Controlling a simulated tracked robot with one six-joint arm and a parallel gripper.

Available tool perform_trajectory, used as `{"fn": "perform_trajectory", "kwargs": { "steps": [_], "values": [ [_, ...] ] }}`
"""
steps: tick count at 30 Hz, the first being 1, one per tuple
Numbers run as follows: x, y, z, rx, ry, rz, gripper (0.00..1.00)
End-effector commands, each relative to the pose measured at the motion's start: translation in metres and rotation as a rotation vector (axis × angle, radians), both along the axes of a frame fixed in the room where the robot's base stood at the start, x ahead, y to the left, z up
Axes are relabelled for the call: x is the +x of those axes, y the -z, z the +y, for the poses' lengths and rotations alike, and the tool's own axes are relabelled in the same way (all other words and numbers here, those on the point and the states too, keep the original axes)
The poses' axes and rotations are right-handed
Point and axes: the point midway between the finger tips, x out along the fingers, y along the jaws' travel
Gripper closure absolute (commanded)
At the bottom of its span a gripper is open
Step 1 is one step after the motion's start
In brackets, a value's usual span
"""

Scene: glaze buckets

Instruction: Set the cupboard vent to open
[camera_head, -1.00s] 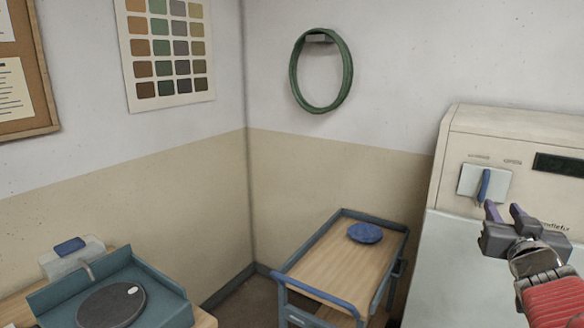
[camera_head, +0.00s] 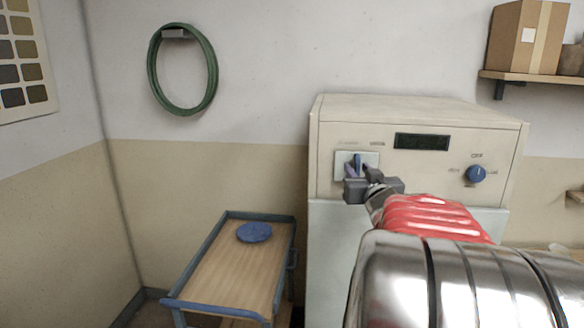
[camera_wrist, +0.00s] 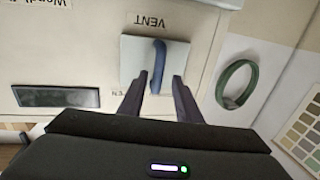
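The cupboard vent control is a blue lever (camera_head: 358,162) on a pale square plate (camera_head: 341,161) on the front of a cream cabinet (camera_head: 330,120). The lever stands roughly upright in the head view. My gripper (camera_wrist: 158,80) is open, one finger either side of the lever's end, with gaps visible. In the head view my gripper (camera_head: 361,170) is in front of the plate, hiding its lower part.
The cabinet also has a dark display (camera_head: 421,141) and a blue knob (camera_head: 475,174) right of the lever. A trolley (camera_head: 215,275) with a blue disc (camera_head: 254,232) stands to the left. A green hoop (camera_head: 153,75) hangs on the wall. A shelf (camera_head: 525,76) holds a cardboard box (camera_head: 515,40).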

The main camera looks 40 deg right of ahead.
Motion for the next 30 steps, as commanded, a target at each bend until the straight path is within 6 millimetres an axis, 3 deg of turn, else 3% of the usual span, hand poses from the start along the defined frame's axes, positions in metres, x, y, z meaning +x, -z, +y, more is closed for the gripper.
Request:
{"fn": "perform_trajectory", "kwargs": {
  "steps": [11, 24, 30],
  "values": [
    [-0.009, 0.0, -0.011, 0.0, 0.023, 0.0, 0.69],
    [-0.012, 0.0, -0.013, 0.0, 0.028, 0.0, 1.0],
    [-0.012, 0.0, -0.013, 0.0, 0.028, 0.0, 1.0]
  ]
}}
